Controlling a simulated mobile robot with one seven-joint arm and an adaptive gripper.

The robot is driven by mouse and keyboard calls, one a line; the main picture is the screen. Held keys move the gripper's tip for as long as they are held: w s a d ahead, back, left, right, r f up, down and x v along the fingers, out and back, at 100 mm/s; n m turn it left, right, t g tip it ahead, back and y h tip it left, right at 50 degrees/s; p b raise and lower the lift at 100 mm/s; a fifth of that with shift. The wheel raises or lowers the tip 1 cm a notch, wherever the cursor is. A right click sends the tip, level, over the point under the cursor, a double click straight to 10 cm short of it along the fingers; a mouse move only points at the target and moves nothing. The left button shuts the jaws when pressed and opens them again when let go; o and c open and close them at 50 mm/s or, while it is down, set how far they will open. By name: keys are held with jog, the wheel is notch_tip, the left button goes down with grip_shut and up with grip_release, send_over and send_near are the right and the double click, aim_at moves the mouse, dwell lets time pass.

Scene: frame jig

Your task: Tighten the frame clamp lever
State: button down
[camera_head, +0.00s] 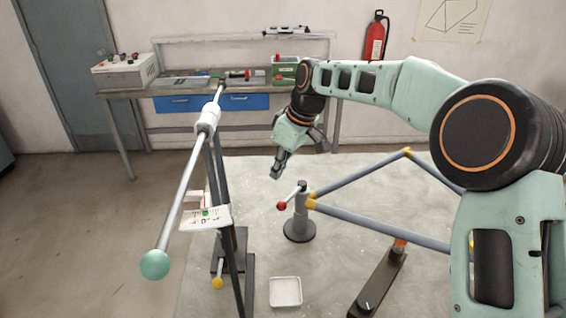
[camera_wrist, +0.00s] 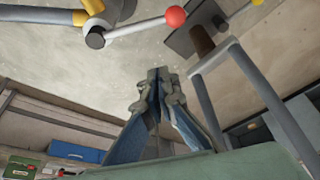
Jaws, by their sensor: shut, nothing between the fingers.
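The frame clamp lever (camera_head: 291,196) is a short pale rod with a red ball end (camera_head: 281,206). It sits on top of a grey clamp post (camera_head: 299,222) at the left corner of the tube frame (camera_head: 380,226). In the wrist view the lever (camera_wrist: 137,28) and its red ball (camera_wrist: 175,16) show at the top, beyond my fingertips. My gripper (camera_head: 276,174) is shut and empty, above and slightly left of the lever in the head view, apart from it. Its closed fingers (camera_wrist: 152,78) show mid-picture in the wrist view.
A stand with a long pale bar (camera_head: 184,197) ending in a green ball (camera_head: 154,265) rises left of the clamp. A white tray (camera_head: 286,304) lies in front. A dark support (camera_head: 380,283) stands at right. A workbench (camera_head: 130,93) is behind.

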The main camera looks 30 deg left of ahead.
aim_at(293, 196)
jog(key=f, duration=0.1)
jog(key=d+f+p, duration=0.1)
jog(key=f, duration=0.1)
jog(key=d+f, duration=0.1)
jog(key=f, duration=0.1)
jog(key=shift+s+d+f, duration=0.1)
jog(key=shift+s+f, duration=0.05)
jog(key=shift+f, duration=0.05)
dwell(0.5)
